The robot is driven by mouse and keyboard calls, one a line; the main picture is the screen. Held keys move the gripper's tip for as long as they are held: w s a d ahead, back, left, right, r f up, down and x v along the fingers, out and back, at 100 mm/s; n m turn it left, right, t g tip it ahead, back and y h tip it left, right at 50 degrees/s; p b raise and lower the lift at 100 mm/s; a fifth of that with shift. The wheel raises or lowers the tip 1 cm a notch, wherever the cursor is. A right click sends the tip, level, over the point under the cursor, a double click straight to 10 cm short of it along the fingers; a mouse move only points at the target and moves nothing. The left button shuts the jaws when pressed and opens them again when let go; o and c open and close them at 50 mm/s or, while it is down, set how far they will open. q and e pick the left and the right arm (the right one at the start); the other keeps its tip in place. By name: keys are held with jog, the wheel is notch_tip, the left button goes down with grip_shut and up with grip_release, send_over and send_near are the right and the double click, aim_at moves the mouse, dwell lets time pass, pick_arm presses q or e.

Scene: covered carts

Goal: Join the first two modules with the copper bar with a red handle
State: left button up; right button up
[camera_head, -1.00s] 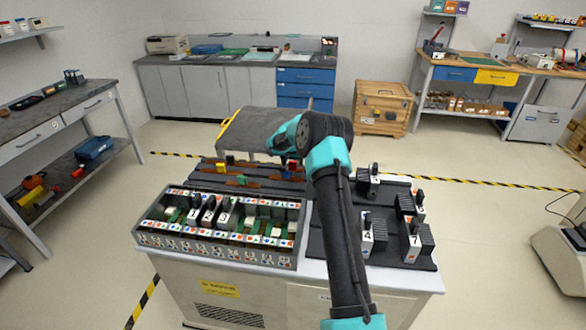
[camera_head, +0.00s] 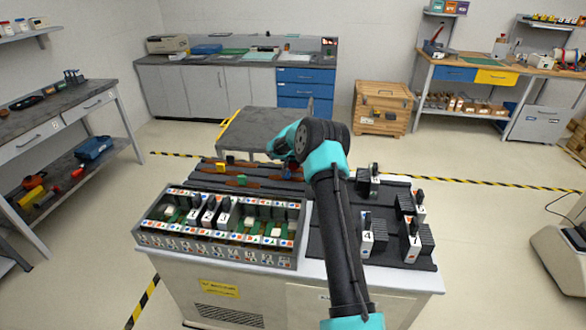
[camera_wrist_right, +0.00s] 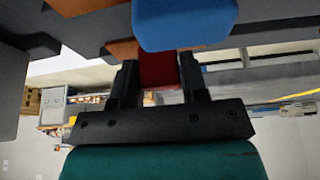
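In the head view my right arm reaches over the right tray to the rack of copper bars, where its gripper (camera_head: 284,166) is partly hidden behind the wrist. In the right wrist view my right gripper (camera_wrist_right: 160,75) has its fingers on both sides of a red handle (camera_wrist_right: 158,70), which fills the gap between them. A blue handle (camera_wrist_right: 185,25) is close by. The module rack (camera_head: 222,248) stands at the left of the cart with several white and black modules; one is a white module (camera_head: 222,216). The copper bar under the red handle is mostly hidden. My left gripper is not in view.
Yellow (camera_head: 221,168) and green (camera_head: 241,180) handled bars lie behind the module rack. The dark right tray (camera_head: 395,255) holds several numbered modules, such as module 4 (camera_head: 367,238) and module 7 (camera_head: 413,247). A grey covered cart (camera_head: 250,130) stands behind.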

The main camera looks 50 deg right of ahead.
jog(key=c, duration=0.5)
notch_tip(320, 180, up, 10)
dwell(0.6)
